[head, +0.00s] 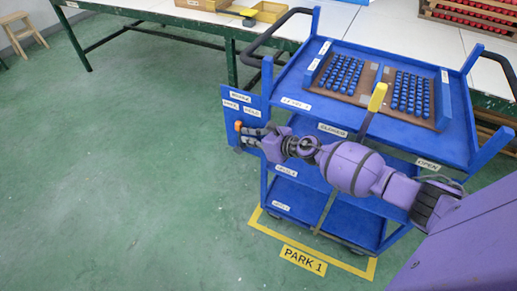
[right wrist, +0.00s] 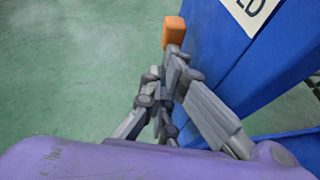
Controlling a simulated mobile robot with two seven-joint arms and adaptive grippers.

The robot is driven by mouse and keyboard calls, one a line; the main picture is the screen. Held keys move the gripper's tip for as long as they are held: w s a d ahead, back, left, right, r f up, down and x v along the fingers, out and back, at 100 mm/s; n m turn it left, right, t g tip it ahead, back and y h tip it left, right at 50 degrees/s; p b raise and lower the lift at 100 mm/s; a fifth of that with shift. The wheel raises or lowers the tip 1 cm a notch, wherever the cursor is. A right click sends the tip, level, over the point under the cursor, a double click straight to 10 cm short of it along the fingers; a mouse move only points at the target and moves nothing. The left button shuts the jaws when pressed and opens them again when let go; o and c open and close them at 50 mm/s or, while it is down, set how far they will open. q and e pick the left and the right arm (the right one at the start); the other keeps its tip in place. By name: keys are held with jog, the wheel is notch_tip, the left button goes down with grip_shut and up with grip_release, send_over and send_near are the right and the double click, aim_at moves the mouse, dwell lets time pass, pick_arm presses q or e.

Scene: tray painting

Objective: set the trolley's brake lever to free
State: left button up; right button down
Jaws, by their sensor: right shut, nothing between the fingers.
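The blue trolley (head: 325,128) stands on the floor at the right of the head view. A blue brake plate (head: 233,94) on its left end carries the labels BRAKE, FREE on the left and HOLD on the right. The orange knob (head: 238,126) of the brake lever is below these labels, toward the FREE side; the lever's shaft is hidden. In the right wrist view the orange knob (right wrist: 173,32) is just beyond the fingertips. My right gripper (head: 246,131) is shut and empty, right at the knob; I cannot tell whether they touch. My left gripper is out of view.
The trolley's top holds blue pieces (head: 410,93) in rows. A yellow-handled lever (head: 377,97) stands at its front edge between CLOSED and OPEN labels. A yellow PARK 1 floor outline (head: 259,225) surrounds its base.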

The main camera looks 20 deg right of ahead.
aim_at(236, 132)
jog(key=shift+w+a+r+p, duration=0.2)
jog(key=shift+w+a+r, duration=0.1)
jog(key=shift+w+a, duration=0.45)
jog(key=shift+w+a+r+p, duration=0.25)
jog(key=shift+w+a, duration=0.25)
jog(key=shift+w, duration=0.4)
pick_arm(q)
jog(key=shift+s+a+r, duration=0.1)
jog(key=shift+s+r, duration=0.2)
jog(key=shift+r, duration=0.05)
pick_arm(e)
jog(key=shift+w+a, duration=0.2)
jog(key=shift+w, duration=0.05)
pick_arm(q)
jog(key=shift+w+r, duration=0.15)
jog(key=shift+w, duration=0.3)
pick_arm(e)
jog(key=shift+r, duration=0.1)
